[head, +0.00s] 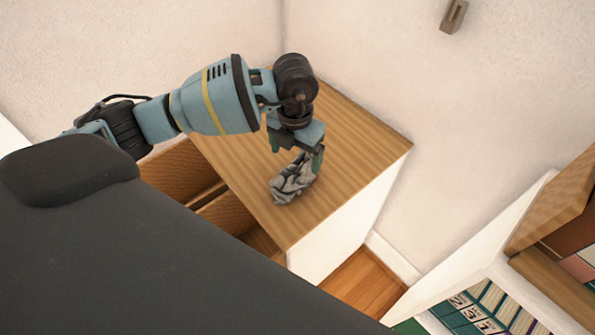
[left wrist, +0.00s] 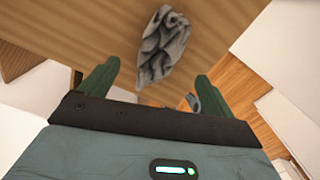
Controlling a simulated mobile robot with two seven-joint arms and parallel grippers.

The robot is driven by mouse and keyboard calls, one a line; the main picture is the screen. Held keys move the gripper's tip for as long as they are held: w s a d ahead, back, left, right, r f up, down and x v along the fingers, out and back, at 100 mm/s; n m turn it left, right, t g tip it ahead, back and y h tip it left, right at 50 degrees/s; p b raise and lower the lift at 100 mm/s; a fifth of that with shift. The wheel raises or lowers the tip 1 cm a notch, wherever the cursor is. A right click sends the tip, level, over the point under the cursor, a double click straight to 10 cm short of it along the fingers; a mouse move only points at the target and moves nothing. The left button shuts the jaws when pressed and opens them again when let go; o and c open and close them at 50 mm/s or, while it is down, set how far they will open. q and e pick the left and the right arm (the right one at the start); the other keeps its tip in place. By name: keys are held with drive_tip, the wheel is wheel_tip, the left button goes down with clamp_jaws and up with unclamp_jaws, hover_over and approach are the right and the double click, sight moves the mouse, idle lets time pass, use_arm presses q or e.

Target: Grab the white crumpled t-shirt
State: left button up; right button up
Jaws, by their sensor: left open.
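A crumpled grey-white cloth (head: 290,184), apparently the t-shirt, lies on the wooden top of a dresser (head: 352,143), near its front edge. It looks grey with dark folds. My left gripper (head: 297,155) is directly above the cloth, pointing down, and partly covers its upper end in the head view. In the left wrist view the cloth (left wrist: 163,45) lies ahead of and between the two green fingers of the open left gripper (left wrist: 150,82). I cannot tell whether the fingers touch it. My right gripper is not in view.
Open drawers (head: 185,170) stick out below the dresser top on the left. Walls meet behind the dresser. A shelf with books (head: 490,305) stands at lower right, with wooden floor (head: 362,283) between. The dresser top around the cloth is clear.

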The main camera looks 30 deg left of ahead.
sight(295, 168)
use_arm(q)
drive_tip(key=shift+s+f, duration=0.1)
drive_tip(key=shift+f, duration=0.8)
drive_tip(key=shift+s+d+f, duration=0.1)
drive_tip(key=shift+s+f, duration=0.05)
drive_tip(key=shift+f, duration=2.8)
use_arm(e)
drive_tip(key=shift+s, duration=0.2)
use_arm(q)
drive_tip(key=c, duration=1.1)
drive_tip(key=shift+c, duration=0.2)
drive_tip(key=shift+r, duration=0.1)
